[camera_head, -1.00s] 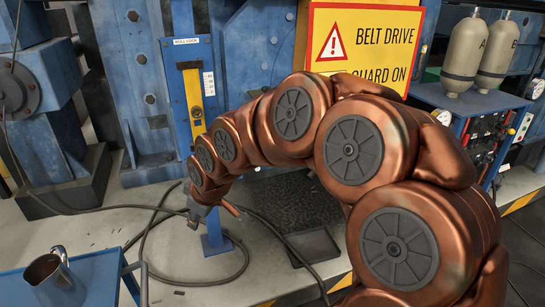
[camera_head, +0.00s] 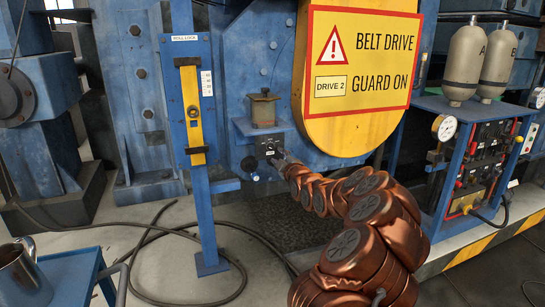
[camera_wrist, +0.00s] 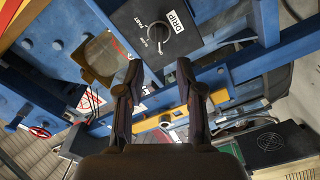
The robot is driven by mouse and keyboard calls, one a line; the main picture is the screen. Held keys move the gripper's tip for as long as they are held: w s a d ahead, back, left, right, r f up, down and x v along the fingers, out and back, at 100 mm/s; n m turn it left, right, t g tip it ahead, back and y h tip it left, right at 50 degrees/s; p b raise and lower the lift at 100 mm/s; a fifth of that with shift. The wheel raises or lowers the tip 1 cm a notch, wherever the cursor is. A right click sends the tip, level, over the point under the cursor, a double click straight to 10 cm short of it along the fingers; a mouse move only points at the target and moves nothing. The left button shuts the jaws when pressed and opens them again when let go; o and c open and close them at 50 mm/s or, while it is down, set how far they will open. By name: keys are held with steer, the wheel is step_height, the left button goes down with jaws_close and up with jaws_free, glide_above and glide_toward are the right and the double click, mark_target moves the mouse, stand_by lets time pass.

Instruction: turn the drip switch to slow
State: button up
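The drip switch (camera_wrist: 160,34) is a small round dark knob on a black box, with a white DRIP label beside it in the wrist view. FAST is printed near the knob; other small print and the pointer's exact setting are hard to read. In the camera_head view the switch box (camera_head: 268,146) sits below a grey-green pot on the blue machine. My gripper (camera_wrist: 158,68) is open and empty, its two dark fingers apart. The knob shows beyond the gap between the fingertips, with no clear contact. In the camera_head view my gripper (camera_head: 277,160) is just below the box, its fingertips barely visible.
A blue post with a yellow gauge (camera_head: 193,105) stands left of the switch. The yellow belt guard (camera_head: 362,65) is above right. Grey cylinders (camera_head: 466,60) and a gauge panel (camera_head: 485,150) are farther right. A hose (camera_head: 160,235) lies on the floor.

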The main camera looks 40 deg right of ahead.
mark_target(272, 148)
steer(key=shift+p+x, duration=0.45)
steer(key=shift+x, duration=3.4)
steer(key=shift+d, duration=0.1)
steer(key=shift+c, duration=0.2)
steer(key=shift+s, duration=0.1)
jaws_close()
